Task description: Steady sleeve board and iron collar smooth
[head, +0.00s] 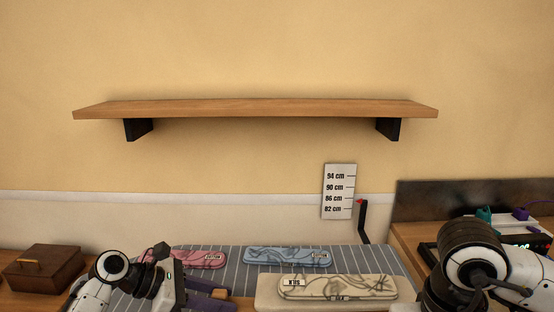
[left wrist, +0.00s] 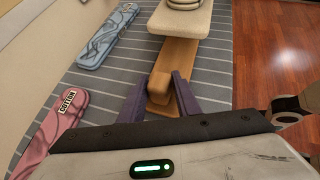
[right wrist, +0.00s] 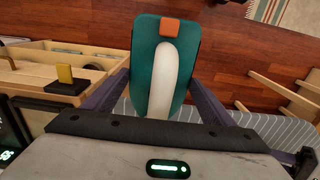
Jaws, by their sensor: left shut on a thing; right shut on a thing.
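The sleeve board has a cream padded top (head: 262,297) and a wooden base (left wrist: 180,58). My left gripper (left wrist: 163,98) is shut on the wooden block at the base's near end. It also shows at the bottom of the head view (head: 208,291). A cream marbled collar piece (head: 338,287) with a label lies on the padded top. My right gripper (right wrist: 163,100) is shut on the white handle of a teal iron (right wrist: 145,62) with an orange patch. In the head view my right arm is at the lower right, and I cannot make out the iron there.
A pink collar piece (head: 200,259) and a blue one (head: 287,257) lie on the striped ironing surface (head: 375,262). A brown box (head: 42,268) stands at left. A height card (head: 338,191) and a wooden shelf (head: 255,108) are on the wall. A wooden side table (head: 408,237) stands at right.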

